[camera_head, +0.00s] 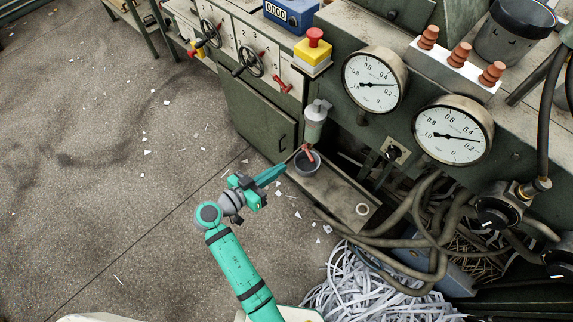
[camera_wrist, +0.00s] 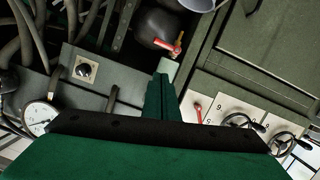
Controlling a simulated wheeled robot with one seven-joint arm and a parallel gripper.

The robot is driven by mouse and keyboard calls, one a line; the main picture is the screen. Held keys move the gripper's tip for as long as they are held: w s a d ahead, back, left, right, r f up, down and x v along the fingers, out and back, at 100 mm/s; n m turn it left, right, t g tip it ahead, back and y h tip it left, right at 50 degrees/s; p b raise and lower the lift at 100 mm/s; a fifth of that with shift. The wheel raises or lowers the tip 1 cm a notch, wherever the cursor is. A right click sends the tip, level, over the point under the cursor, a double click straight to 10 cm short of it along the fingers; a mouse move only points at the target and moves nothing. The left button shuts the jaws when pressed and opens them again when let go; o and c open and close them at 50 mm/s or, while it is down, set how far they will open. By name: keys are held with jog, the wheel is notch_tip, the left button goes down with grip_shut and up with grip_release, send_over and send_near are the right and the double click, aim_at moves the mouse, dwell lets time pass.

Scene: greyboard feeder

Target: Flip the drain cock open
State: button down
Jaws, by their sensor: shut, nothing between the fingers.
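The drain cock is a small red lever (camera_head: 308,153) under a grey-white filter bowl (camera_head: 315,122) on the machine's front. Below it a dark round cup (camera_head: 301,168) stands on a metal ledge. In the wrist view the red lever (camera_wrist: 163,44) shows at top centre, lying roughly sideways beside a brass body (camera_wrist: 178,46). My gripper (camera_head: 283,168) is shut and empty, just left of the cup and lower than the lever in the head view. In the wrist view its closed fingertips (camera_wrist: 161,77) point toward the lever, with a visible gap between.
Two pressure gauges (camera_head: 374,82) and thick hoses (camera_head: 410,225) lie to the right. A second red lever (camera_head: 282,85) and handwheels (camera_head: 249,62) are on the panel at upper left. Paper shreds (camera_head: 365,290) lie below. The floor at left is open.

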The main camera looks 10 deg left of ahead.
jog(key=w+d+f, duration=0.5)
jog(key=w+d, duration=0.2)
jog(key=shift+w+d+f, duration=0.15)
jog(key=shift+w, duration=0.15)
jog(key=shift+f, duration=0.1)
dwell(0.4)
